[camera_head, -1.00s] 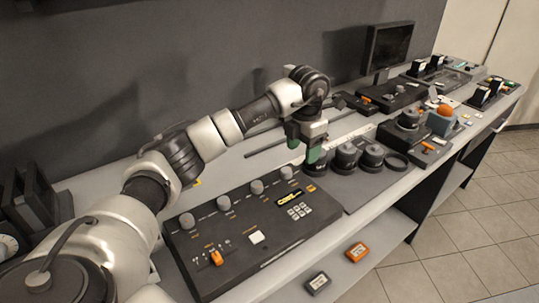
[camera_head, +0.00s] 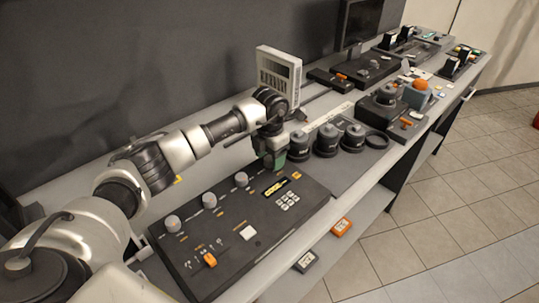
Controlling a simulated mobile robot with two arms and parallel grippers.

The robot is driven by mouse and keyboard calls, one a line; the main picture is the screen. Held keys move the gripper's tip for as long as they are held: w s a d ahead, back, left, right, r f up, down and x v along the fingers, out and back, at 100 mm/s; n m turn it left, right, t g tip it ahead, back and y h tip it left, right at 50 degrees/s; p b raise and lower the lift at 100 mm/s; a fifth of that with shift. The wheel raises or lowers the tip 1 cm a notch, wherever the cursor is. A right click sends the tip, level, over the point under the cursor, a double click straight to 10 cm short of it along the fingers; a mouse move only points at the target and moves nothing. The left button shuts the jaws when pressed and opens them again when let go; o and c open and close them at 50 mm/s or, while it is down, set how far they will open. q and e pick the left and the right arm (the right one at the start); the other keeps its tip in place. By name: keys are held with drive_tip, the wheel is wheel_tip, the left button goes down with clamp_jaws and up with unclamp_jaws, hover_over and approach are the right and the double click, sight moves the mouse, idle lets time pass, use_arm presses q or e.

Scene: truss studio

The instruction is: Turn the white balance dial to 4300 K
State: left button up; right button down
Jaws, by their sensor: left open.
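A dark control panel (camera_head: 230,262) lies on the bench with a row of grey dials. The near dial (camera_head: 172,223), the middle dial (camera_head: 208,200) and a farther dial (camera_head: 241,179) show. The far-end dial is hidden behind my left gripper. The labels are too small to tell which is the white balance dial. The panel's lit yellow display (camera_head: 276,187) is too small to read. My left gripper (camera_head: 273,164) is open, with green fingertips pointing down at the panel's far end, at the hidden dial's place. I cannot tell whether it touches. My right gripper is not in view.
Several dark lens-like cylinders (camera_head: 327,141) stand just right of the gripper. An orange-handled slider (camera_head: 210,260) and a white button (camera_head: 248,232) are on the panel. An orange box (camera_head: 341,227) sits on the lower shelf.

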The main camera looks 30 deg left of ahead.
use_arm(q)
drive_tip(key=shift+f, duration=0.3)
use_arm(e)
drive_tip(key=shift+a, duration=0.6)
use_arm(q)
drive_tip(key=c, duration=0.9)
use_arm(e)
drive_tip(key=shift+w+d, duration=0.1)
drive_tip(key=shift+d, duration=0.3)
use_arm(q)
drive_tip(key=m+b, duration=0.2)
drive_tip(key=m, duration=0.1)
drive_tip(key=m+b, duration=0.3)
drive_tip(key=m, duration=0.1)
drive_tip(key=shift+m, duration=0.4)
drive_tip(key=m+b, duration=0.1)
drive_tip(key=m, duration=0.3)
drive_tip(key=shift+b, duration=0.35)
drive_tip(key=shift+r+m+b, duration=0.1)
drive_tip(key=shift+m+b, duration=0.45)
drive_tip(key=shift+m, duration=1.45)
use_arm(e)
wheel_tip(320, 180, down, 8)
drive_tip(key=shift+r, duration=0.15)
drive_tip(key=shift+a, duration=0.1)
